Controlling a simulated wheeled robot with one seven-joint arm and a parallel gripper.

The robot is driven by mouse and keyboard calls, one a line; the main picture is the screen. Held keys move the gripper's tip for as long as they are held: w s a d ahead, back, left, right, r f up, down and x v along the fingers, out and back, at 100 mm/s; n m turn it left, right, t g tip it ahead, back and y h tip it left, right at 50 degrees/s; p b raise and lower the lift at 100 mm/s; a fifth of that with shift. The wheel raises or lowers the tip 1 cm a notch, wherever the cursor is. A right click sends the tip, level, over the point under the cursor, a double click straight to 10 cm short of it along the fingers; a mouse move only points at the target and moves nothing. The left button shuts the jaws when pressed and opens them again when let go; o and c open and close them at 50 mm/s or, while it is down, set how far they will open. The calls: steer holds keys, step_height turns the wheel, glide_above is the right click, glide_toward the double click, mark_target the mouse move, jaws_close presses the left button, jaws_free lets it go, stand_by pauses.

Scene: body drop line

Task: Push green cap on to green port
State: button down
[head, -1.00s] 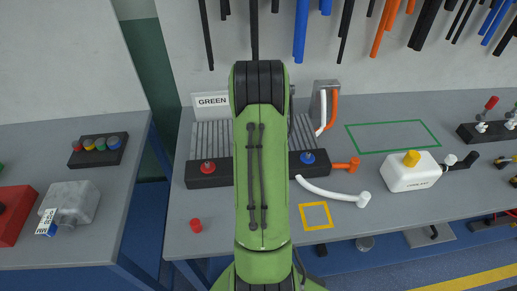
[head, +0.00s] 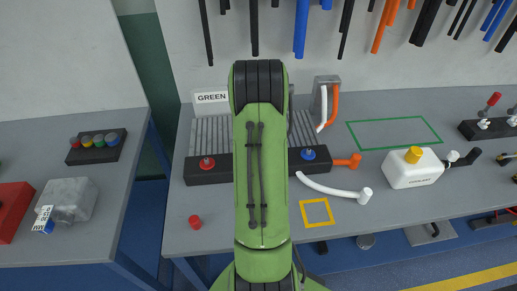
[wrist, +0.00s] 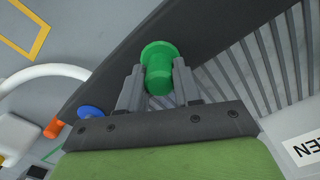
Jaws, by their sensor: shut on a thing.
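A green cap (wrist: 158,72) sits between the fingers of my gripper (wrist: 158,88) in the wrist view. The gripper is shut on it. The cap's wide flanged end lies over or against the dark bar (wrist: 205,28); I cannot tell whether it touches or is seated. The green port is not visible. In the head view my arm hides the gripper, the cap and the middle of the bar. A sign reading GREEN (head: 212,97) stands behind the ribbed block.
The bar carries a red cap (head: 207,163) at left and a blue cap (head: 308,154) at right. An orange fitting (head: 347,161), a white hose (head: 330,190) and a white tank (head: 413,172) lie to the right. A loose red cap (head: 195,222) is at the front left.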

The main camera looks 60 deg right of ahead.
steer(key=shift+f, duration=0.15)
steer(key=c, duration=0.7)
jaws_free()
step_height(320, 180, up, 16)
steer(key=p, duration=0.2)
steer(key=shift+f, duration=0.1)
